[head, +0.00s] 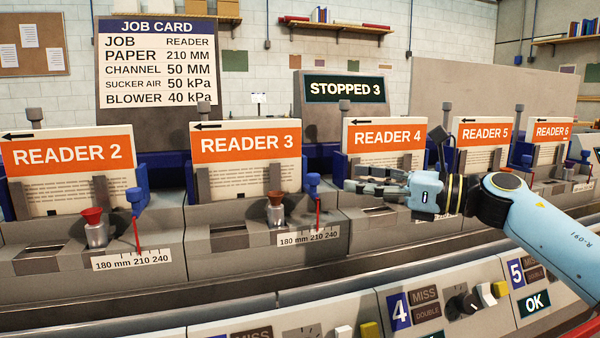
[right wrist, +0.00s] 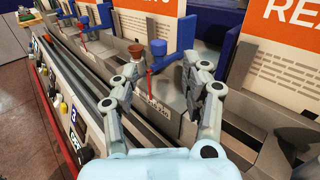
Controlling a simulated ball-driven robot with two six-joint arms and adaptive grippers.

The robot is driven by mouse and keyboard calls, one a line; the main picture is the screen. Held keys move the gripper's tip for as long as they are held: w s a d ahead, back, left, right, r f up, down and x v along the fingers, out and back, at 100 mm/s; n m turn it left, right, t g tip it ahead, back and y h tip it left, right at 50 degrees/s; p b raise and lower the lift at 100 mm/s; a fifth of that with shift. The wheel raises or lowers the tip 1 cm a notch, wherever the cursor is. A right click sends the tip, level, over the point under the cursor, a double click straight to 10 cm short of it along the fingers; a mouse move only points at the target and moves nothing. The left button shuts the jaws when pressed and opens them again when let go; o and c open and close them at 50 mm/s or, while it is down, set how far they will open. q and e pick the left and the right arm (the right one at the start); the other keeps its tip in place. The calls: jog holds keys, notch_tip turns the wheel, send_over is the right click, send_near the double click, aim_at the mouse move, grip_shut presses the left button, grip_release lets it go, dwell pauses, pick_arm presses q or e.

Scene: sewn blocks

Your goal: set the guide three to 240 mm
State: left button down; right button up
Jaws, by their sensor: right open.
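Guide three is a red pointer with a blue knob (head: 312,187) at the READER 3 station, standing upright over a scale (head: 308,236) marked 180 mm, 210 and 240. In the head view the pointer's foot is around the 210 mark. My right gripper (head: 352,178) is open and empty, to the right of the guide, its fingers pointing left towards it. In the right wrist view the blue knob (right wrist: 188,48) shows beyond and between the spread fingertips (right wrist: 166,76), apart from them. My left gripper is not in view.
A red-topped sucker (head: 276,208) stands just left of the guide. The READER 3 card stack (head: 246,160) is behind it, and READER 4 (head: 385,135) is behind my gripper. A job card (head: 158,60) reads paper 210 MM; a sign (head: 345,88) reads STOPPED 3.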

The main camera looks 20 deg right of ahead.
aim_at(313, 174)
jog(key=x, duration=0.5)
jog(key=shift+a+r, duration=0.1)
jog(key=shift+r, duration=0.05)
jog(key=x, duration=0.3)
jog(key=shift+w+a, duration=0.55)
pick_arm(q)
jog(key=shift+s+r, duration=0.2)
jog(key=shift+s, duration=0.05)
pick_arm(e)
jog(key=shift+c, duration=0.2)
jog(key=c, duration=0.9)
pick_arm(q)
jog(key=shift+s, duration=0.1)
pick_arm(e)
grip_shut()
